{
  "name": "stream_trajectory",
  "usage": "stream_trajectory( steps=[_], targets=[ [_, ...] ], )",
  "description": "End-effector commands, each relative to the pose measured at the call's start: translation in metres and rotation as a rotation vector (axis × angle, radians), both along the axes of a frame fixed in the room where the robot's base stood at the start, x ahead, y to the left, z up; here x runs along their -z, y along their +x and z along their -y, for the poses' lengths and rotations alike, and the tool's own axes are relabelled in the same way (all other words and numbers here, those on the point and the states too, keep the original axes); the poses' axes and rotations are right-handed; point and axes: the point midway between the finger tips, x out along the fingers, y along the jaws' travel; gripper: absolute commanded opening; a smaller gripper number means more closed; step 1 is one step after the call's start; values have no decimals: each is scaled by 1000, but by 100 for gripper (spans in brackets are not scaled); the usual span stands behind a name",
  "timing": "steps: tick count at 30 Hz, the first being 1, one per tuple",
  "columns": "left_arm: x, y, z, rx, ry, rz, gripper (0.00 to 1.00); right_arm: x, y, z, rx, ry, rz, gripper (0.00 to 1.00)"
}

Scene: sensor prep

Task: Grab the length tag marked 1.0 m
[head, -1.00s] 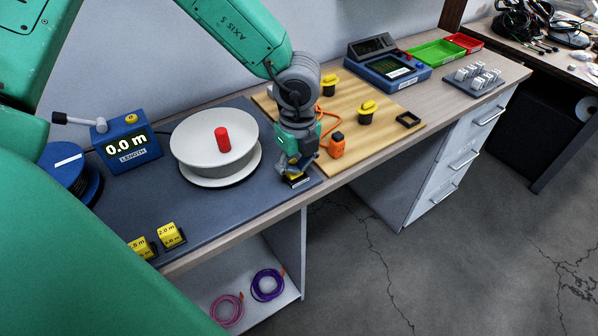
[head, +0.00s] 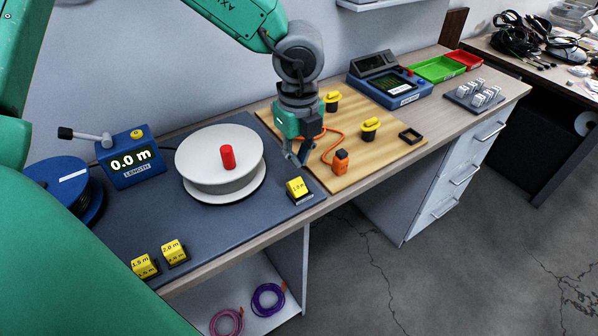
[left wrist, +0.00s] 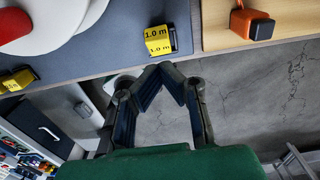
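The yellow 1.0 m length tag (head: 297,187) sits in a small dark holder at the right front of the dark mat. It shows clearly in the left wrist view (left wrist: 159,41), with "1.0 m" on its top and front faces. My left gripper (head: 299,157) is above and behind the tag in the head view, apart from it. In the left wrist view its fingertips (left wrist: 160,67) come together with nothing between them, just below the tag in the picture. The 1.5 m tag (head: 144,265) and 2.0 m tag (head: 174,251) stand at the mat's front left. My right gripper is not in view.
A white spool (head: 202,166) with a red peg stands left of the tag. The blue length meter (head: 130,160) reads 0.0 m. An orange connector (head: 341,161) lies on the wooden board (head: 388,148) at the right. The desk's front edge is close to the tag.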

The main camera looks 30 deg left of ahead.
Motion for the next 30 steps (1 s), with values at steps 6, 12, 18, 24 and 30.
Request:
stream_trajectory(
  steps=[6, 12, 18, 24, 30],
  targets=[
    [-21, 1, 1, -1, -2, 1, 0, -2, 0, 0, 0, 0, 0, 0],
    [-22, 1, 1, 0, -2, 1, 0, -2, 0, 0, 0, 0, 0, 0],
    [-22, 1, 1, 0, -2, 2, 52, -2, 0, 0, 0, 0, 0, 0],
    [-22, 1, 1, 0, -2, 2, 80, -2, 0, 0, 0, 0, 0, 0],
    [-24, 1, 1, 0, -2, 3, 80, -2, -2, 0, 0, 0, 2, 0]
  ],
)
